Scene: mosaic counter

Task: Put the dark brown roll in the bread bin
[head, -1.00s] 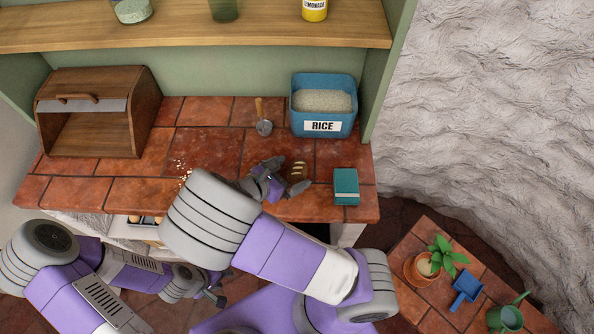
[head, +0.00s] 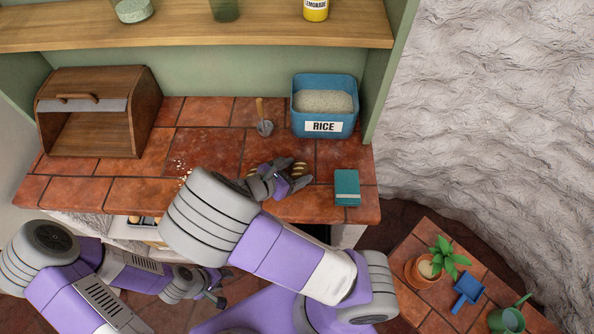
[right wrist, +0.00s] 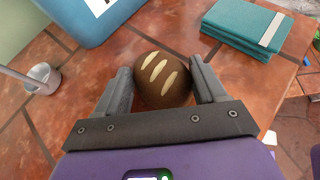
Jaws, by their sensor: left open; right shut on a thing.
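The dark brown roll (right wrist: 163,80), with pale slashes on top, is between the two fingers of my right gripper (right wrist: 162,88). The fingers are shut on it from both sides. In the head view my right gripper (head: 285,177) partly hides the roll (head: 300,168), at the right part of the counter. I cannot tell whether the roll still touches the tiles. My left gripper (head: 217,298) is open and empty, low in front of the counter.
A blue rice bin (head: 325,126) stands at the back right, with a metal scoop (head: 265,127) left of it. A teal box (head: 347,188) lies right of my right gripper. Crumbs (head: 180,170) lie mid-counter. Tiles between bread bin and scoop are clear. A shelf (head: 180,36) runs above.

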